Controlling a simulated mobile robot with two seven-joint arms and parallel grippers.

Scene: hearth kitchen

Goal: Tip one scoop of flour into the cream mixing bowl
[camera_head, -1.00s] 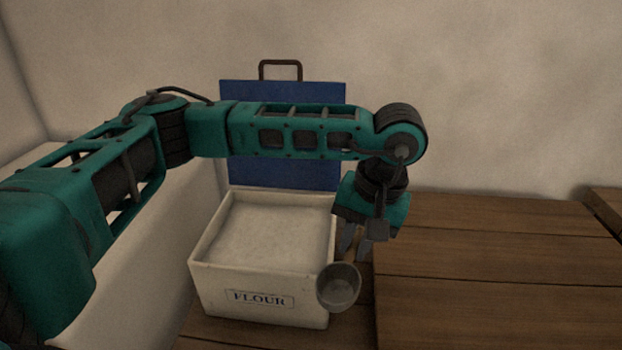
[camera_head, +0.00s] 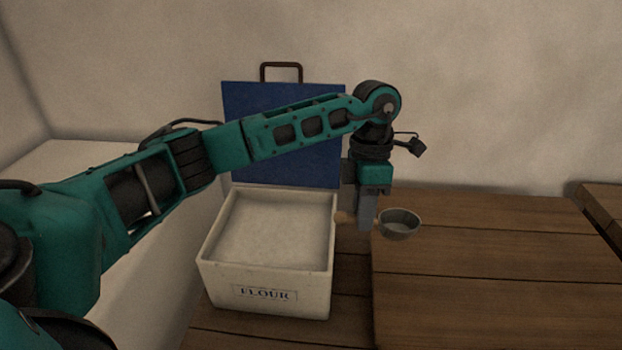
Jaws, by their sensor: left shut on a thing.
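My left gripper (camera_head: 362,222) points down just right of the flour bin and is shut on the wooden handle of a scoop. The scoop's grey metal cup (camera_head: 399,225) sticks out to the right of the fingers, over the left part of the wooden worktop. The cup looks about level, its opening up; its inside looks grey and I cannot make out flour in it. The cream flour bin (camera_head: 264,297), labelled FLOUR, stands open and holds pale flour (camera_head: 272,231). No cream mixing bowl is in view. My right gripper is not in view.
The bin's blue lid (camera_head: 282,170) stands upright behind it, with a brown handle on top. The wooden worktop (camera_head: 500,285) to the right is bare. Another wooden surface (camera_head: 605,205) begins past a gap at the right edge. A plain wall closes the back.

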